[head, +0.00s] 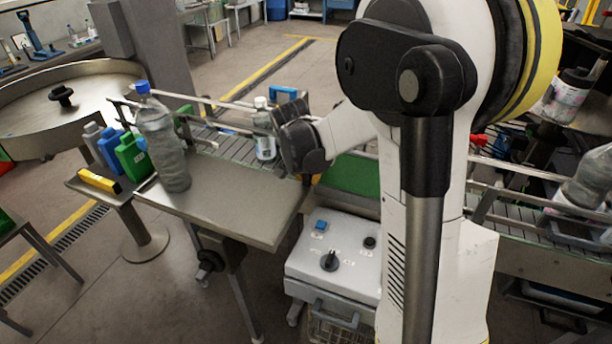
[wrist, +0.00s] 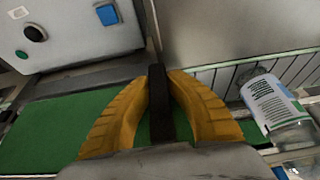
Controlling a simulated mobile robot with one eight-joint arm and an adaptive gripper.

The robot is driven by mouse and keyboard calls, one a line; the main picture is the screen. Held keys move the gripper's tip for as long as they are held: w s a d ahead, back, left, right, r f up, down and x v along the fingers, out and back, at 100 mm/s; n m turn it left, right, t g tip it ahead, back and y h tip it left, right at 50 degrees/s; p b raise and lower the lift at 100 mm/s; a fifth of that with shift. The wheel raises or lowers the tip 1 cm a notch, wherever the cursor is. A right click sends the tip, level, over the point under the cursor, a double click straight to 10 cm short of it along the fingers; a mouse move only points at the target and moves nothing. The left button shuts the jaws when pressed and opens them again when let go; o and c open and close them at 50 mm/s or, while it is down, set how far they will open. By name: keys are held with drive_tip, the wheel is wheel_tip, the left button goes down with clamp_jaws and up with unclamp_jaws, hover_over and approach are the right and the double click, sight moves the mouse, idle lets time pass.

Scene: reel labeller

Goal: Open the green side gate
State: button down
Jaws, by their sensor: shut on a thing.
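The green side gate (head: 351,175) is a flat green panel along the conveyor's near side, partly hidden behind my arm in the head view. In the wrist view the green panel (wrist: 60,130) runs across the picture behind my fingers. A black upright handle (wrist: 158,110) stands at the panel, between my two yellow fingers. My gripper (wrist: 161,80) is shut on this handle, one finger on each side. In the head view only a bit of yellow finger (head: 316,179) shows below the dark gripper body.
A grey control box (head: 333,262) with a knob stands below the gate.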

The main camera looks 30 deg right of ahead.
drive_tip(key=c, duration=1.3)
unclamp_jaws()
drive_tip(key=v, duration=1.2)
drive_tip(key=s+a+f+n+t+y+b, duration=0.3)
drive_tip(key=s+a+f+n+t+b, duration=0.1)
drive_tip(key=s+a+f+n+b, duration=0.6)
drive_tip(key=s+a+f+b, duration=0.3)
drive_tip(key=s+f+b, duration=0.1)
drive_tip(key=s+f, duration=0.1)
drive_tip(key=shift+s+a+n+y+b, duration=0.4)
drive_tip(key=shift+s, duration=0.45)
